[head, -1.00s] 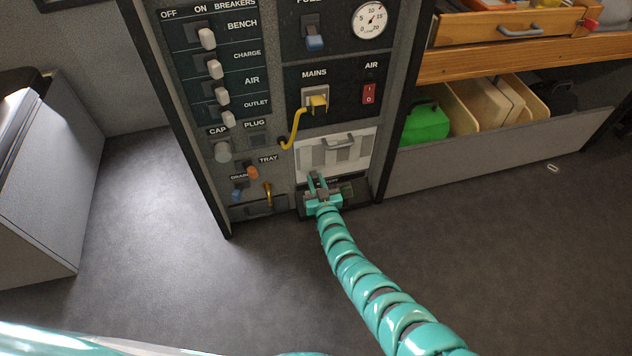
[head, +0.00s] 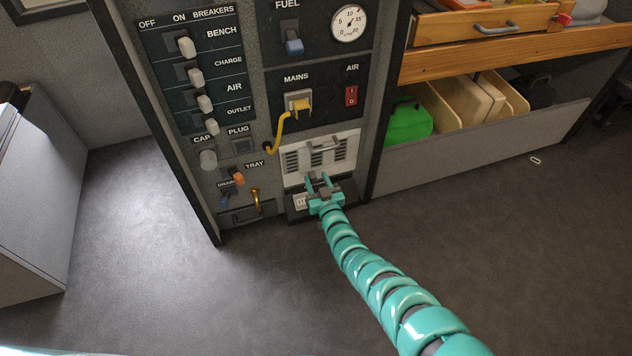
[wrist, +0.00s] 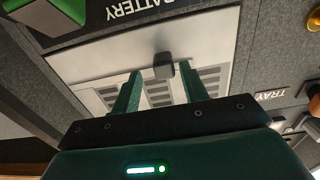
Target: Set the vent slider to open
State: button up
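The vent is a pale panel (head: 292,178) low on the cabinet, with dark louvred slots showing. Its grey slider handle (head: 324,144) sits near the top middle of the panel. In the wrist view the handle (wrist: 163,67) is a dark grey knob, and slatted slots show around my fingers. My teal gripper (head: 321,180) is in front of the panel's lower part, below the handle. In the wrist view my gripper (wrist: 160,75) is open, its two fingers apart on either side of the knob, with gaps between. I see no contact; the depth between fingertips and knob is unclear.
A battery panel (head: 301,203) lies just below the vent, behind my gripper. A yellow cable (head: 278,130) hangs at the upper left from the mains plug. An orange knob (head: 238,178) and brass hook (head: 257,201) are left.

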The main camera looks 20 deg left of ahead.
jog(key=shift+s+d+r+p, duration=0.15)
jog(key=shift+s+d+p, duration=0.3)
jog(key=shift+p, duration=0.35)
jog(key=p+v, duration=1.1)
jog(key=v, duration=0.5)
jog(key=shift+p, duration=0.35)
jog(key=shift+s, duration=0.15)
